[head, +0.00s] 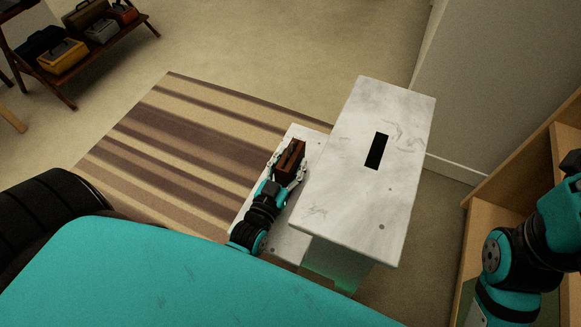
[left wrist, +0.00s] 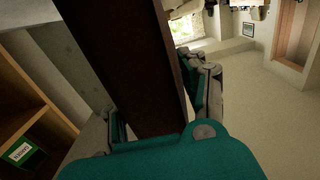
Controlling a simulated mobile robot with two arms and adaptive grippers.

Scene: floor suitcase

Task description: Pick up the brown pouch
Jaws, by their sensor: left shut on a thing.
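The brown pouch (head: 291,157) is a small dark brown block-like thing with a lighter reddish side. In the head view it is over the lower step of the white marble-patterned step stool (head: 338,181). My left gripper (head: 289,172) has its fingers on either side of the pouch and is shut on it. In the left wrist view the pouch (left wrist: 135,62) fills the space between the fingers (left wrist: 160,112) as a tall dark brown slab. I cannot tell whether it touches the step. My right arm shows at the right edge of the head view; its gripper is out of view.
The stool's upper step, with a dark slot (head: 377,151), rises just right of the pouch. A striped rug (head: 180,135) lies to the left. A rack (head: 75,75) with several cases stands at the back left. A wooden shelf (head: 480,215) is at the right.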

